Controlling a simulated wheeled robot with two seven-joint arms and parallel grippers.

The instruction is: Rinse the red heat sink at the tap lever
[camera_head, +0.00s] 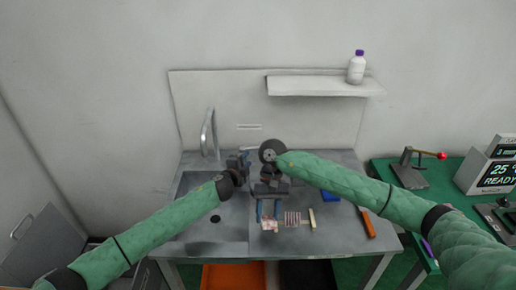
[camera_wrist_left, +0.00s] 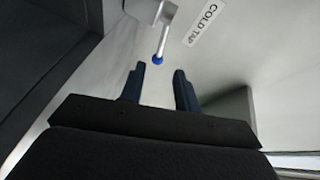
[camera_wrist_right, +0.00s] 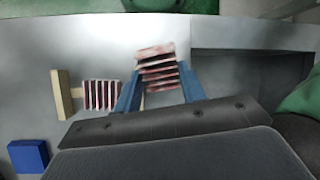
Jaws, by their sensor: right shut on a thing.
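The red heat sink (camera_wrist_right: 158,68), with pale patches over its red fins, sits between the fingertips of my right gripper (camera_wrist_right: 160,92). In the head view the heat sink (camera_head: 270,225) is over the counter, right of the sink basin; I cannot tell whether it touches the counter. My right gripper (camera_head: 268,211) is shut on it. The tap lever (camera_wrist_left: 158,58) has a blue tip and stands by a "COLD TAP" label (camera_wrist_left: 206,23). My left gripper (camera_wrist_left: 158,88) is open and empty, with the lever tip just beyond its fingertips. In the head view my left gripper (camera_head: 244,160) is behind the basin's right side.
The basin (camera_head: 200,228) and curved spout (camera_head: 208,130) are at left. A striped finned piece (camera_wrist_right: 102,95) and a tan bar (camera_wrist_right: 62,93) lie near the held heat sink. A blue block (camera_head: 330,197) and an orange-handled item (camera_head: 367,226) lie farther right. A shelf (camera_head: 315,86) hangs above.

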